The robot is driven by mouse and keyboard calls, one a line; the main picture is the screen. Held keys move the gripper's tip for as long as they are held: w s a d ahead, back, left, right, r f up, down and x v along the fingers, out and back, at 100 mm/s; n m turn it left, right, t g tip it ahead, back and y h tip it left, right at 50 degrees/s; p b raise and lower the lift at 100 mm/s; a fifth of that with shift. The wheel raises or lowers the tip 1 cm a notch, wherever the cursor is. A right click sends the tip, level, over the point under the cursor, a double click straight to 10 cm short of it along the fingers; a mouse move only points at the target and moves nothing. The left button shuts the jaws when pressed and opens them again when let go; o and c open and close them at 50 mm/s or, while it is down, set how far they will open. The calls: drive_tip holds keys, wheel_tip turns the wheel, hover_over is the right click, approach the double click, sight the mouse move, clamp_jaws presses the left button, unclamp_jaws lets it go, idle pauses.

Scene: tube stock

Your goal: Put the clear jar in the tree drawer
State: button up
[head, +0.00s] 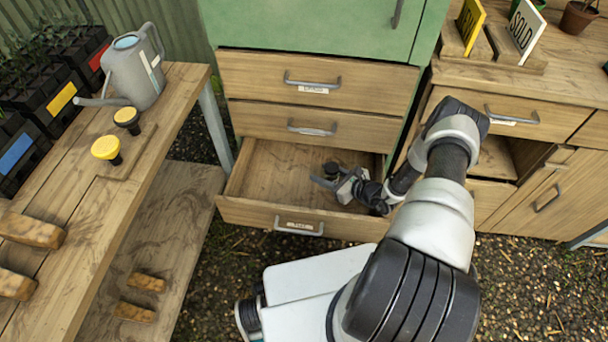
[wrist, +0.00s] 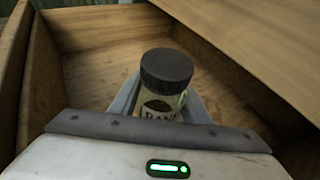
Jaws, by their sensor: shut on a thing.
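The jar (wrist: 163,92) has a dark ribbed lid and a pale body with a label that shows letters, partly cut off from view. My gripper (wrist: 158,106) is shut on it, with the jar between the fingers. In the head view the dark lid (head: 331,168) shows at my gripper (head: 328,182), inside the open bottom drawer (head: 262,213) of the green cabinet. The jar looks roughly upright. I cannot tell whether its base touches the drawer floor. The drawer's front label is too small to read.
Two shut drawers (head: 272,78) sit above the open one. The drawer floor (wrist: 95,75) around the jar is bare. A wooden counter (head: 560,75) with signs stands right.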

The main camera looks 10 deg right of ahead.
drive_tip(key=b, duration=0.3)
hover_over(296, 171)
drive_tip(key=s+d, duration=0.2)
drive_tip(key=s, duration=0.1)
wheel_tip(296, 171, down, 5)
drive_tip(key=b+x, duration=0.1)
drive_tip(key=x, duration=0.1)
drive_tip(key=f+x, duration=0.1)
drive_tip(key=x, duration=0.1)
drive_tip(key=shift+s+b, duration=0.1)
drive_tip(key=shift+b, duration=0.25)
drive_tip(key=o, duration=1.3)
drive_tip(key=shift+f, duration=0.1)
drive_tip(key=shift+s+d+r, duration=0.25)
drive_tip(key=shift+r, duration=0.1)
drive_tip(key=p+v, duration=0.3)
drive_tip(key=v, duration=0.8)
drive_tip(key=shift+s+f+p, duration=0.1)
drive_tip(key=shift+s+p, duration=0.05)
drive_tip(key=shift+p, duration=0.2)
